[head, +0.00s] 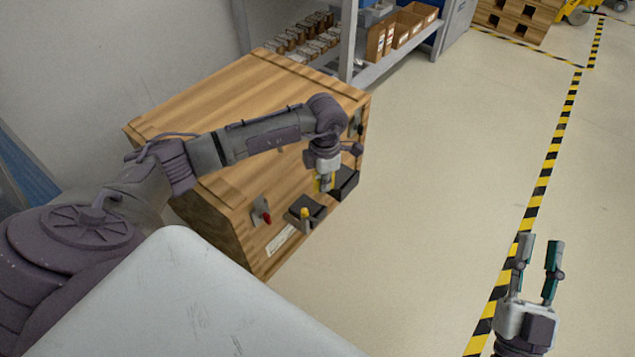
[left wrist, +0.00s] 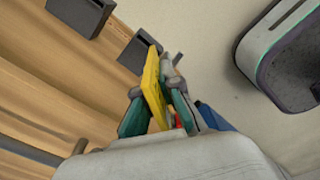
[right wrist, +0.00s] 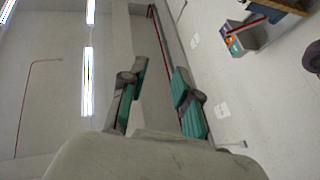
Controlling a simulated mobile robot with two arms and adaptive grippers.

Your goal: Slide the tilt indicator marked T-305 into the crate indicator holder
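A yellow flat indicator (left wrist: 153,88) is between the fingers of my left gripper (left wrist: 158,100), which is shut on it. Its marking cannot be read. In the head view my left gripper (head: 325,182) points down at the front side of the wooden crate (head: 225,110), with a bit of yellow at its fingers. Two dark holders are fixed to that side: one (head: 346,180) just right of the gripper, one (head: 314,218) nearer me. In the left wrist view the indicator's tip overlaps the nearer-looking dark holder (left wrist: 134,54); contact cannot be told. My right gripper (head: 536,272) is open and empty.
A yellow-topped piece (head: 304,214) stands at the lower-left holder. A red-knobbed fitting (head: 262,214) and a white label (head: 281,239) are on the crate side. A shelf with boxes (head: 405,25) stands behind.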

